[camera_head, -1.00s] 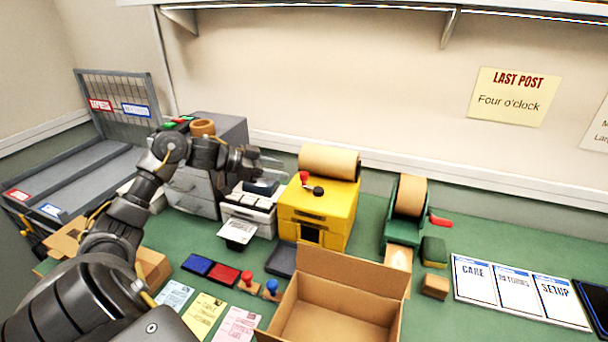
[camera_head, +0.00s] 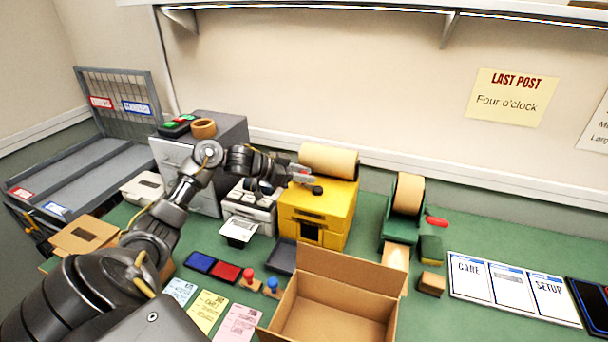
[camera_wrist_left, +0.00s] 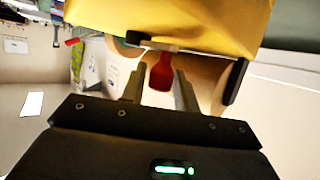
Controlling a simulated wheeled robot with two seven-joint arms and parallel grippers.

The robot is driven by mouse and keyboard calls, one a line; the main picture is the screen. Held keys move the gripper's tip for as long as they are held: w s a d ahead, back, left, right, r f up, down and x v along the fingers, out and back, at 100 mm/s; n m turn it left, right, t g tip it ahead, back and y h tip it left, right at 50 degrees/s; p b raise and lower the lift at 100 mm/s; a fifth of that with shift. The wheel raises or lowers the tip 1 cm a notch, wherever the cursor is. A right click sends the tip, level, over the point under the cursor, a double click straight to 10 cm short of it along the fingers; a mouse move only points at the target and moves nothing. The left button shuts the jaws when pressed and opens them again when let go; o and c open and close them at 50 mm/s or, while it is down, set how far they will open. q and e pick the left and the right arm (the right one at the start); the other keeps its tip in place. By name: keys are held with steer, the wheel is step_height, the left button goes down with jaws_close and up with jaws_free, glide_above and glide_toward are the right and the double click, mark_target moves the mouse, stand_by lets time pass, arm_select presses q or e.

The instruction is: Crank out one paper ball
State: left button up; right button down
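The yellow paper-ball machine (camera_head: 318,212) stands on the green bench with a roll of brown paper (camera_head: 328,160) on top. Its crank has a red knob (camera_wrist_left: 161,74), and the crank's dark hub (camera_head: 317,190) shows in the head view. My left gripper (camera_head: 299,175) is at the machine's top left, at the crank. In the left wrist view my left gripper (camera_wrist_left: 160,90) has its fingers apart, one on each side of the red knob. A gap shows on the left side; contact on the right is unclear. My right gripper is not in view.
An open cardboard box (camera_head: 335,307) stands in front of the machine. A small printer (camera_head: 250,208) is left of it, and a green tape dispenser (camera_head: 404,225) is to its right. Ink pads (camera_head: 212,267) and stamps (camera_head: 271,286) lie at the front.

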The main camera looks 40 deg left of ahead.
arm_select(q)
jaws_close()
steer(key=shift+w+a+r+m+g, duration=0.1)
steer(key=shift+w+m+g, duration=0.1)
steer(key=shift+m+g, duration=0.1)
steer(key=shift+w+m+g+h, duration=0.2)
steer(key=shift+m+g+h, duration=0.35)
steer(key=shift+h, duration=0.25)
steer(key=shift+o, duration=1.8)
jaws_free()
steer(key=shift+s+t, duration=0.1)
steer(key=shift+t, duration=0.15)
